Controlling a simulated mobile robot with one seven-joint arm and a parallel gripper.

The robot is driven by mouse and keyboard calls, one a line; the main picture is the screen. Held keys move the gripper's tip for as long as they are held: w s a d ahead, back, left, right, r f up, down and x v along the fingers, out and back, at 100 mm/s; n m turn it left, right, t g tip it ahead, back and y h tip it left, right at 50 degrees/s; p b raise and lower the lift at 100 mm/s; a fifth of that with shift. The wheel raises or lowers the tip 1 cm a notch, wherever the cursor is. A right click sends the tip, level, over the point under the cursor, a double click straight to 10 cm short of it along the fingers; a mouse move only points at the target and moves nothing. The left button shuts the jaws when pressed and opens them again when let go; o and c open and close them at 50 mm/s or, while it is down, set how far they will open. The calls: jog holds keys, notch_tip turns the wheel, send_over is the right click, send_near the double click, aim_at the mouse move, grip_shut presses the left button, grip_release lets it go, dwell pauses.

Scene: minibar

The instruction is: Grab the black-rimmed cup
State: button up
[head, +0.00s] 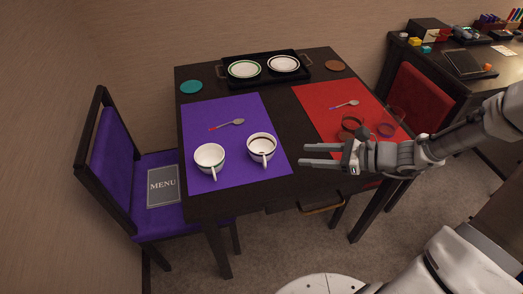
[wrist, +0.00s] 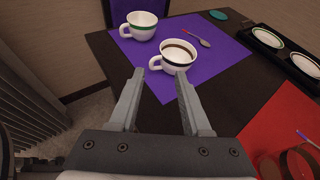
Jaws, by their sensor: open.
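The black-rimmed cup (head: 261,146) is white and stands upright on the right part of the purple mat (head: 222,112), its handle towards the table's front edge. It also shows in the wrist view (wrist: 178,60), beyond my fingertips, with its handle on the left. A similar white cup (head: 210,158) stands left of it; its rim looks green in the wrist view (wrist: 141,27). My gripper (head: 304,154) is open and empty, to the right of the black-rimmed cup and apart from it. In the wrist view its two fingers (wrist: 159,75) point towards that cup.
A spoon (head: 229,124) lies behind the cups. A black tray (head: 300,72) with two plates is at the back. The red mat (head: 318,100) on the right bears a spoon and glasses, partly behind my gripper. A purple chair (head: 112,150) with a menu (head: 163,186) stands left.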

jog(key=b, duration=0.2)
send_near(259, 153)
jog(key=x, duration=0.4)
jog(key=shift+s+a, duration=0.2)
jog(key=shift+s, duration=0.05)
jog(key=b+x, duration=0.1)
jog(key=x, duration=0.1)
jog(key=b+x, duration=0.1)
jog(key=x, duration=0.1)
jog(key=shift+w+d+f, duration=0.1)
jog(key=shift+w, duration=0.2)
jog(key=shift+w+a+f, duration=0.1)
jog(key=shift+w+a, duration=0.15)
jog(key=shift+a, duration=0.2)
grip_shut()
jog(key=shift+s, duration=0.1)
